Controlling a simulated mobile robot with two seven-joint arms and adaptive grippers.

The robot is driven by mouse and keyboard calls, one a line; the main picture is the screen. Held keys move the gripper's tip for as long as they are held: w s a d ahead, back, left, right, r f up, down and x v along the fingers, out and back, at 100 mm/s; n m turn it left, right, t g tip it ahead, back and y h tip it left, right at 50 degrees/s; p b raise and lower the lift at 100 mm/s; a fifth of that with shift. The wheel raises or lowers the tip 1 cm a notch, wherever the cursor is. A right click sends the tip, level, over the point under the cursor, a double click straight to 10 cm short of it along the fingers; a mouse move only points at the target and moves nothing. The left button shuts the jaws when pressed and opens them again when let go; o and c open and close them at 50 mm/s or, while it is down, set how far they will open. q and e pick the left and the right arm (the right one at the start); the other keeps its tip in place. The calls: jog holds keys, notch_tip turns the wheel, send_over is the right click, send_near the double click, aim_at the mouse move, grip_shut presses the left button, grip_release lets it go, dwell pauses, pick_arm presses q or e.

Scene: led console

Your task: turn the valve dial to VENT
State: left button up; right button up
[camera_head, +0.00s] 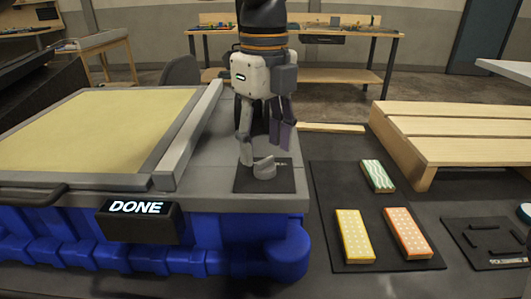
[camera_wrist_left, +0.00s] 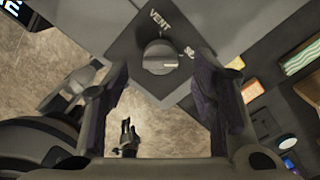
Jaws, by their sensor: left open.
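The valve dial (camera_head: 264,169) is a grey knob on a dark square plate (camera_head: 284,183) at the console's right end. In the left wrist view the dial (camera_wrist_left: 160,57) shows a pale mark on its right part. The word VENT (camera_wrist_left: 160,20) is printed above it. A second label, partly hidden, starts with "SE" at its right. My left gripper (camera_head: 265,147) is open just above the dial. In the wrist view its dark fingers stand on either side, below the dial in the picture, with nothing between them. I cannot tell whether either finger touches it. My right gripper is not in view.
A display reading DONE (camera_head: 137,207) is on the console's front, above blue casing. A yellow panel (camera_head: 100,125) with a raised grey rim lies left of the dial. To the right are a dark mat (camera_head: 338,190) with patterned blocks and a wooden pallet (camera_head: 455,125).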

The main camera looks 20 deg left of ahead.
aim_at(265, 166)
pick_arm(q)
jog(key=shift+f, duration=1.45)
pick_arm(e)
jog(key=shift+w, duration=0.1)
pick_arm(q)
jog(key=c, duration=1.1)
jog(key=shift+c, duration=0.2)
